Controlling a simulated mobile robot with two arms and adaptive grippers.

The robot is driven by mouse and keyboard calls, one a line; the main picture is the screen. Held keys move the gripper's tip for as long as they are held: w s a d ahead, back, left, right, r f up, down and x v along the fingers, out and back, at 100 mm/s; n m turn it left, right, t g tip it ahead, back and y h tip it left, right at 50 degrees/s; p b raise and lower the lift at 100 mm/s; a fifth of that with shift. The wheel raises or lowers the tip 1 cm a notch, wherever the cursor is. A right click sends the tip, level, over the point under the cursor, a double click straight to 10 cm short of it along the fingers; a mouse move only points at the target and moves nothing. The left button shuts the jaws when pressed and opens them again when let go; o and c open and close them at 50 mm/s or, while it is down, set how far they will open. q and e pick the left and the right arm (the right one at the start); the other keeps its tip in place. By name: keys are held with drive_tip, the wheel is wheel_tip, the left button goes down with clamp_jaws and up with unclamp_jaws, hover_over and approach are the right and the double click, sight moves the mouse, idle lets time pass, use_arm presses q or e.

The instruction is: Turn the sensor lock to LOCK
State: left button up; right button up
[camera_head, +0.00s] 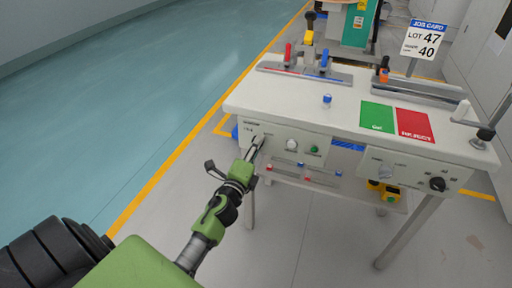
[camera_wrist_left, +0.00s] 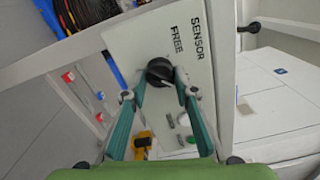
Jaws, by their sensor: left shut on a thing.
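The sensor lock is a round black knob (camera_wrist_left: 160,72) on a pale panel (camera_wrist_left: 120,38) printed SENSOR and FREE, in the left wrist view. My left gripper (camera_wrist_left: 160,84) has its two green fingers on either side of this knob and is shut on it. In the head view my left gripper (camera_head: 256,146) reaches the left end of the workbench's front panel (camera_head: 275,137), and the knob is hidden by the fingers there. The exact direction of the knob's pointer is hard to tell. My right gripper is not in view.
On the same panel, a white knob (camera_head: 292,145) and a green button (camera_head: 314,149) sit close to the right of my gripper. A second panel with a black knob (camera_head: 437,184) is at the bench's right. The floor to the left is clear.

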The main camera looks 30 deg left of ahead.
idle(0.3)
use_arm(q)
drive_tip(key=o, duration=1.1)
drive_tip(key=v, duration=1.2)
